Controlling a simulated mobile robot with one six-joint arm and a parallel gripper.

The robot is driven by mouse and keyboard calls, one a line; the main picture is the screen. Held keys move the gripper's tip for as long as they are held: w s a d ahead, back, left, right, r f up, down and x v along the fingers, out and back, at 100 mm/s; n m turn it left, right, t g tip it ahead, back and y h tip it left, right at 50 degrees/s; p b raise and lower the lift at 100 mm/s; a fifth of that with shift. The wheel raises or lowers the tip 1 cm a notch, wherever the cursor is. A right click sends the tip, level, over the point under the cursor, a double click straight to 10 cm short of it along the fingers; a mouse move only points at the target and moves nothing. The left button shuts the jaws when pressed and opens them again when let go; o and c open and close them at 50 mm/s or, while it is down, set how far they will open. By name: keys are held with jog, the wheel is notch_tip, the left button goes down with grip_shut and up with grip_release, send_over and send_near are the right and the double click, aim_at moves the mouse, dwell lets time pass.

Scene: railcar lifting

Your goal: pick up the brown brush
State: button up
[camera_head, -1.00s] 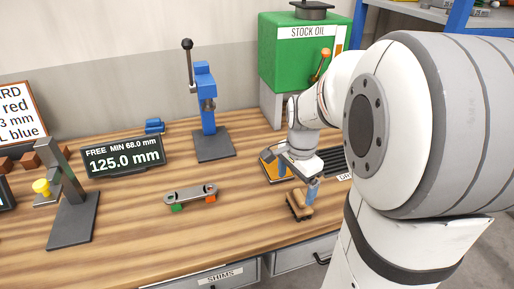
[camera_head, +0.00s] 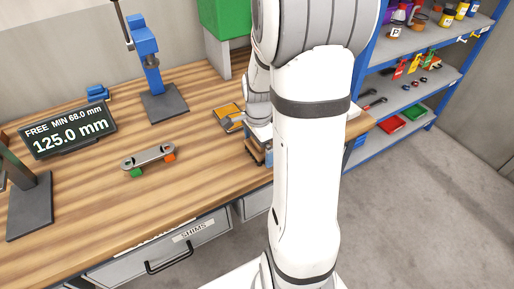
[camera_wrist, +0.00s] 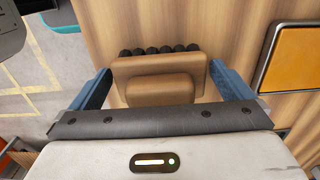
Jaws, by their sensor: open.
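The brown brush (camera_wrist: 160,70) lies between the two blue fingers of my gripper (camera_wrist: 159,72) in the wrist view. Its dark bristles show along its far edge. The fingers stand apart on either side, with a small gap visible at the right; at the left I cannot tell whether finger and brush touch. In the head view the brush (camera_head: 254,151) is at the right end of the wooden bench, mostly hidden behind my arm. My gripper there is largely hidden too.
An orange-yellow pad (camera_wrist: 294,60) lies right of the brush in the wrist view. On the bench (camera_head: 100,215) are a grey link piece (camera_head: 148,156), a blue press (camera_head: 150,60) and a display (camera_head: 68,130). A blue shelf rack (camera_head: 425,100) stands at the right.

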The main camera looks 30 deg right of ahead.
jog(key=c, duration=1)
jog(key=shift+o, duration=0.2)
notch_tip(320, 180, up, 10)
jog(key=shift+r, duration=0.1)
jog(key=o, duration=0.5)
jog(key=c, duration=0.4)
jog(key=shift+o, duration=0.2)
